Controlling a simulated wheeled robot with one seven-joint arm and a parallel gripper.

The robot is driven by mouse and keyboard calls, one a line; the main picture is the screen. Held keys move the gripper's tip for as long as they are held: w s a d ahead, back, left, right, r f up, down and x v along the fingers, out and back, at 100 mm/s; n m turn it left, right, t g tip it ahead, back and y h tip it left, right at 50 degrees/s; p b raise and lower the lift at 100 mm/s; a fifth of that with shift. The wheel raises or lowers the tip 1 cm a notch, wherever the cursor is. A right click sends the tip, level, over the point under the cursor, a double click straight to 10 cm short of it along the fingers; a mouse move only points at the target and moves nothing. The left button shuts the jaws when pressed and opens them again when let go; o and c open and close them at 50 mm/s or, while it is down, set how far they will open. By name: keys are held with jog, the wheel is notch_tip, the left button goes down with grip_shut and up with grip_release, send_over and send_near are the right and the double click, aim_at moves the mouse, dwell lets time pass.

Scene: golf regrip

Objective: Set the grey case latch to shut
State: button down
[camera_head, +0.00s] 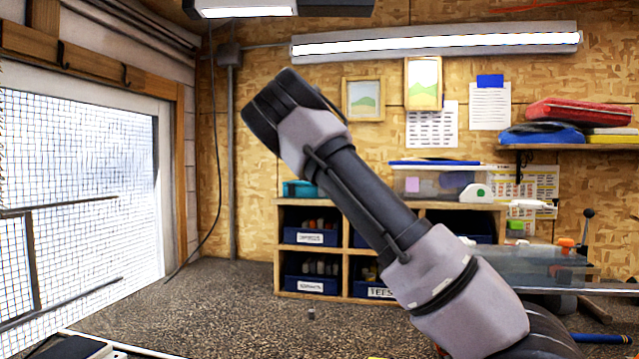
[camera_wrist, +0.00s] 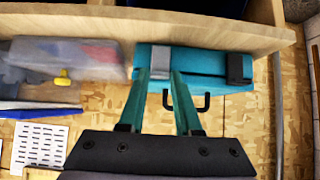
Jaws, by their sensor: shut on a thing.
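A teal case (camera_wrist: 207,66) stands on top of the wooden cubby unit, seen upside down in the wrist view. It has a light grey latch (camera_wrist: 161,62) on the left, a darker grey latch (camera_wrist: 238,68) on the right and a black handle (camera_wrist: 203,104) between. My gripper (camera_wrist: 161,66) has its two fingers closed in on the light grey latch, at the case front. Whether that latch is up or down I cannot tell. In the head view the teal case (camera_head: 298,188) is partly behind my arm, and my gripper is hidden.
The cubby unit (camera_head: 277,240) holds blue labelled bins. A clear box (camera_wrist: 62,60) with a yellow latch sits beside the case. A clear-topped device (camera_head: 540,267) stands on the counter at the right. The speckled counter (camera_head: 225,300) is mostly bare at front left.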

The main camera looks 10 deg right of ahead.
dwell(0.3)
jog(key=c, duration=0.6)
grip_release()
jog(key=shift+r, duration=0.1)
jog(key=v, duration=1)
jog(key=shift+s+r, duration=0.2)
jog(key=shift+a, duration=0.1)
